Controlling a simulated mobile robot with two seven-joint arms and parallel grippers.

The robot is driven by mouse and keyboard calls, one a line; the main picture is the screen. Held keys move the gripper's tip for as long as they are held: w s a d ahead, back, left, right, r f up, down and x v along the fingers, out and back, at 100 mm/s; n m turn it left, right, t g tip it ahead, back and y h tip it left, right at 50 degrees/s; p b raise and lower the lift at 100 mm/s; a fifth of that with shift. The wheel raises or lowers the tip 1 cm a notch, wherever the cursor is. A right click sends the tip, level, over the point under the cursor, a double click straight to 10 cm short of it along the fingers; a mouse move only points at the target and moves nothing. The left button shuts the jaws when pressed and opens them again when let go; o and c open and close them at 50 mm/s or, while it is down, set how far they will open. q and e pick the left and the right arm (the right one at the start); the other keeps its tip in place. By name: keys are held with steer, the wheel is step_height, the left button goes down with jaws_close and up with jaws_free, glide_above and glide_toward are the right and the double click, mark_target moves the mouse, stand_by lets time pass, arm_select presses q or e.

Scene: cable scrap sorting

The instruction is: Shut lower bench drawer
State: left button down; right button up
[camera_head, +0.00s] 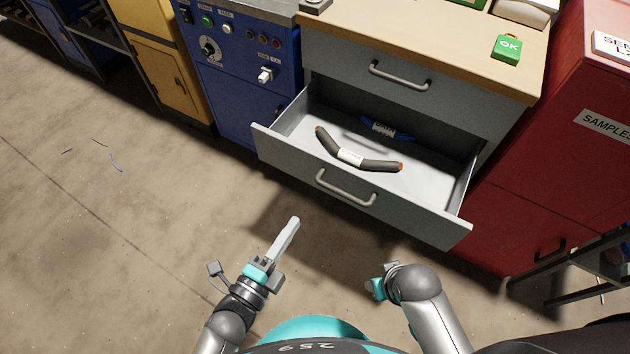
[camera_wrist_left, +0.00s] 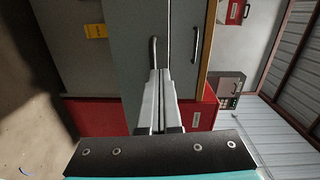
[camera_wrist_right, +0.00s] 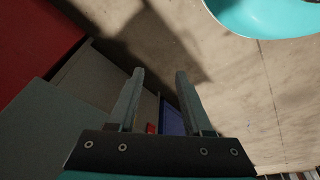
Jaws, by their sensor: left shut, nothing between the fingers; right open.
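The lower bench drawer (camera_head: 385,208) stands pulled well out below the closed upper drawer (camera_head: 385,85). Its grey front carries a metal bar handle (camera_head: 345,190). Inside lie a bent dark cable piece (camera_head: 377,164) with a white label and copper ends, and a blue item (camera_head: 400,134) at the back. My left gripper (camera_head: 294,223) is shut and empty, in front of the drawer, left of the handle and apart from it in the head view. The handle also shows beyond its fingertips in the left wrist view (camera_wrist_left: 153,52). My right gripper (camera_wrist_right: 160,74) is open and empty, nearer my body.
A blue control cabinet (camera_head: 235,95) stands left of the drawer and a red cabinet (camera_head: 535,185) stands right. A green OK block (camera_head: 507,49) sits on the wooden bench top (camera_head: 420,35). The floor (camera_head: 130,230) before the drawer is clear, with a few wire scraps far left.

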arm_select(q)
steer(key=m, duration=0.1)
steer(key=b, duration=0.4)
glide_toward(333, 166)
steer(key=shift+h, duration=0.4)
steer(key=x, duration=0.5)
steer(key=shift+w+f, duration=0.2)
steer(key=shift+w+d, duration=0.4)
steer(key=shift+w, duration=0.2)
arm_select(e)
step_height(333, 166, up, 9)
steer(key=w+t, duration=0.1)
steer(key=w, duration=0.1)
steer(key=shift+a+f, duration=0.15)
steer(key=shift+a, duration=0.05)
steer(key=shift+w, duration=0.1)
arm_select(q)
steer(key=shift+w, duration=0.1)
